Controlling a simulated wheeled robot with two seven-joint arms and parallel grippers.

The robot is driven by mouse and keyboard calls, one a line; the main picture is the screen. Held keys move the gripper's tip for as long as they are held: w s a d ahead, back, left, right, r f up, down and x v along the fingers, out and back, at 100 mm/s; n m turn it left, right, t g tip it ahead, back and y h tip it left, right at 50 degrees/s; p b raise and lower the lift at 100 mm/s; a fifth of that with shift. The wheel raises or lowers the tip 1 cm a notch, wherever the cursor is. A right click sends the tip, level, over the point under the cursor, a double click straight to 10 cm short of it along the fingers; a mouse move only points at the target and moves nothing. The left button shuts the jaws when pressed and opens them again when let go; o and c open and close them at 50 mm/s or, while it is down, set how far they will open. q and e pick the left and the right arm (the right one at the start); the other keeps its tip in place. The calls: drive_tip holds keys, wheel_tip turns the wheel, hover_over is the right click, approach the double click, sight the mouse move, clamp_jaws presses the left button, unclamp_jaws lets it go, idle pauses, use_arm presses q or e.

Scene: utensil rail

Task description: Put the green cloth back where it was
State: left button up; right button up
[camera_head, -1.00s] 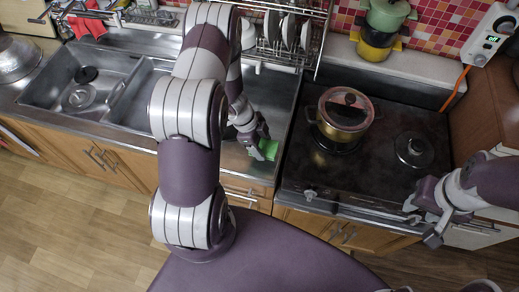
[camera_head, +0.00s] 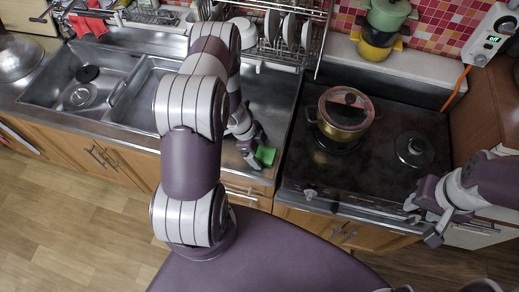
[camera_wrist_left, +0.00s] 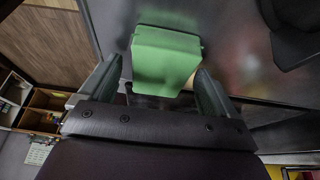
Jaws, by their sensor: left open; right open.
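The green cloth (camera_head: 265,156) is at the front edge of the steel counter, right of the sink. In the left wrist view the green cloth (camera_wrist_left: 166,58) looks like a folded block just beyond and between my fingers. My left gripper (camera_head: 256,152) is open at the cloth, its fingers on either side with gaps visible; it also shows in the left wrist view (camera_wrist_left: 156,80). My right gripper (camera_head: 424,218) is open and empty by the stove's front right. My left arm hides part of the counter and sink.
A pot with a glass lid (camera_head: 345,112) stands on the stove (camera_head: 385,172). A dish rack (camera_head: 290,45) with plates is behind the counter. The double sink (camera_head: 75,88) lies left, with a red cloth (camera_head: 90,24) behind it. Stacked pots (camera_head: 385,22) stand at the back.

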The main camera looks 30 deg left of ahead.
use_arm(q)
drive_tip(key=v, duration=1.2)
drive_tip(key=w+r+n+t+y, duration=0.45)
drive_tip(key=w+r+n, duration=0.2)
drive_tip(key=r, duration=0.45)
drive_tip(key=s+d+r+n+g, duration=0.2)
drive_tip(key=s+d+r+n, duration=0.1)
drive_tip(key=s, duration=0.4)
drive_tip(key=s+d+r+n+g, duration=0.2)
drive_tip(key=s+d+r+n, duration=0.1)
drive_tip(key=s+d+n, duration=0.2)
drive_tip(key=shift+s+d+n, duration=0.35)
drive_tip(key=shift+s+d, duration=0.8)
